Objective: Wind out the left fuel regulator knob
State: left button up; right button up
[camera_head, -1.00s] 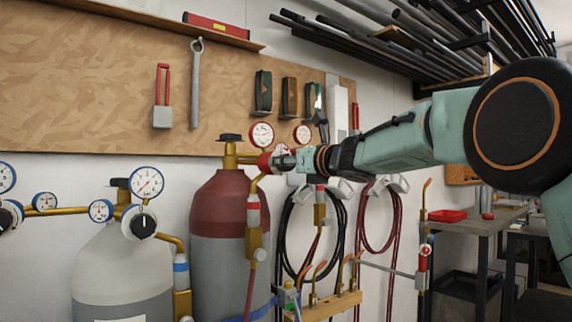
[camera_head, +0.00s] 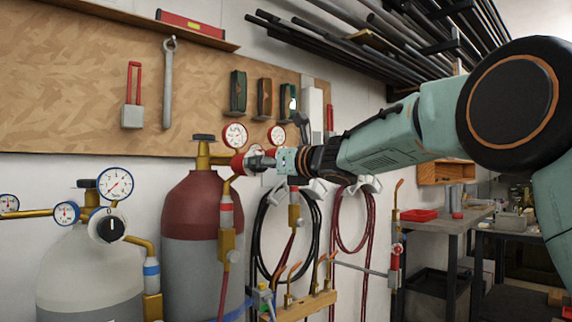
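A maroon-topped cylinder (camera_head: 200,205) stands left of centre with a brass regulator and two red-rimmed gauges, one at the left (camera_head: 235,135) and one at the right (camera_head: 277,135). The regulator's red knob (camera_head: 238,163) faces left of my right gripper (camera_head: 262,161). That gripper comes in from the right, with its grey fingertips at the knob's right side, seeming to touch it. The fingers are small and partly overlap the knob, so I cannot tell whether they grip it. My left gripper is out of view.
A grey cylinder (camera_head: 85,265) with blue-rimmed gauges (camera_head: 115,184) and a black knob (camera_head: 107,229) stands at left. Hoses (camera_head: 352,225) hang on the wall behind my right arm. A wooden torch rack (camera_head: 305,304) is below. A metal bench (camera_head: 450,222) stands at right.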

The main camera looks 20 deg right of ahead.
jog(key=v, duration=0.9)
jog(key=shift+s, duration=0.3)
jog(key=shift+d, duration=0.1)
